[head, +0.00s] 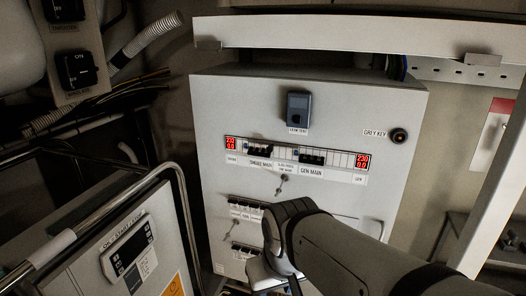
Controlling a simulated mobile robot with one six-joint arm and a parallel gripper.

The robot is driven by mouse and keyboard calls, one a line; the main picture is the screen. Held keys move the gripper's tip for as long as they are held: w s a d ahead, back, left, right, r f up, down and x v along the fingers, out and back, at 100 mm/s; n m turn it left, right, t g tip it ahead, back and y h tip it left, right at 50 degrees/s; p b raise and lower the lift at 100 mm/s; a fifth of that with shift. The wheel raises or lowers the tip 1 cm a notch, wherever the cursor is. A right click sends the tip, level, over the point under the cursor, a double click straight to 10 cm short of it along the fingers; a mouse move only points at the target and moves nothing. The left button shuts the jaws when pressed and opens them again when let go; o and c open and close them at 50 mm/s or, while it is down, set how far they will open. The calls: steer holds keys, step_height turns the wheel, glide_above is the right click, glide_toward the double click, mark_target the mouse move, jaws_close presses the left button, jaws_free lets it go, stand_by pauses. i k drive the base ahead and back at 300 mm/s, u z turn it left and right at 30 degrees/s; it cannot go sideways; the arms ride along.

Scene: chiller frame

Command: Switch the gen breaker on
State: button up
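The light grey electrical panel (215,110) stands in the middle of the head view. A row of modules crosses it, with a dark breaker group (311,158) above a label reading "GEN MAIN" (311,173). Its lever position is too small to tell. My gripper (262,272) is in front of the panel's lower part, below the GEN MAIN group. Its fingers are not clearly visible.
Red displays sit at the row's left (231,144) and right (362,161) ends. A key (282,182) hangs mid-panel. A metal rail (180,200) and control box (132,250) stand at left.

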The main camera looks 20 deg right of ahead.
mark_target(315, 162)
steer(key=z, duration=0.2)
steer(key=i, duration=0.55)
steer(key=u, duration=0.45)
steer(key=k, duration=1.75)
steer(key=z, duration=0.8)
steer(key=i, duration=1)
